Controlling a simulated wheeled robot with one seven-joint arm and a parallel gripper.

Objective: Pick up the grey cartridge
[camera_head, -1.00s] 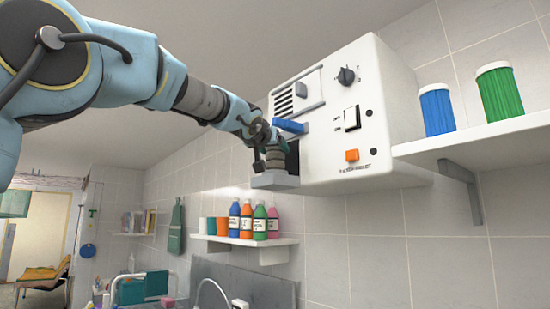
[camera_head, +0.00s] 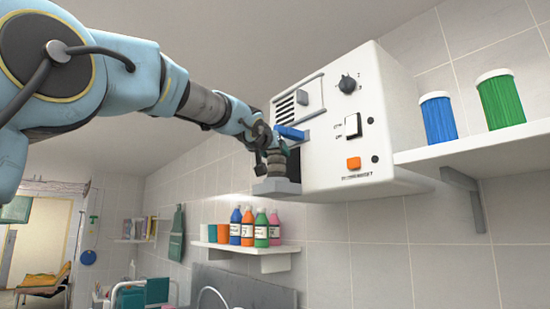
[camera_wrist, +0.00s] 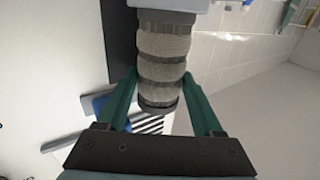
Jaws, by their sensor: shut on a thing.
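The grey cartridge (camera_wrist: 163,60) is a ribbed grey cylinder with dark bands, seen large in the wrist view. In the head view the cartridge (camera_head: 273,162) stands upright on a grey ledge (camera_head: 275,187) at the left side of the white wall unit (camera_head: 345,125). My gripper (camera_wrist: 160,88) has its two green fingers on either side of the cartridge, shut on it. In the head view my gripper (camera_head: 271,144) is small and partly hides the cartridge's top. A blue lever (camera_head: 290,132) sits just right of it on the unit.
A shelf (camera_head: 480,142) at right bears a blue container (camera_head: 437,114) and a green container (camera_head: 501,98). A lower shelf (camera_head: 262,249) holds several coloured bottles and cups. The air left of the unit, below my arm, looks free.

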